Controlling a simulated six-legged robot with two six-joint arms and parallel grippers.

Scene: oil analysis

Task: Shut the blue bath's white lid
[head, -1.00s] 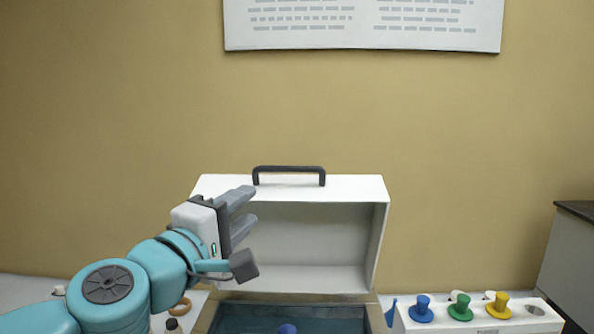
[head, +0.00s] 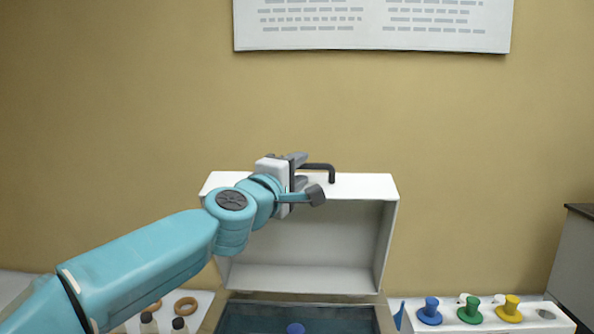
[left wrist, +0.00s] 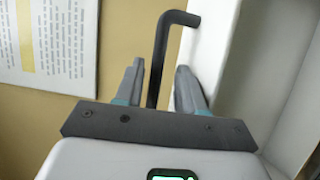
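The white lid (head: 366,188) stands open, tipped up behind the bath, with its hollow inside facing me. The bath (head: 345,322) shows at the bottom edge with a dark blue inside and a blue knob-like thing in it; its front is cut off. The lid's black handle (head: 332,172) is on the lid's top, partly hidden by my left gripper (head: 303,170). In the left wrist view the handle (left wrist: 160,60) runs between the two spread fingers of my left gripper (left wrist: 158,78), with gaps on both sides. My right gripper is out of view.
A white rack (head: 490,322) with blue, green and yellow knobs stands right of the bath. Tan rings (head: 186,305) and dark-capped bottles (head: 149,322) are at the left. A dark-topped cabinet (head: 578,260) is at the far right. The wall behind carries a poster (head: 372,28).

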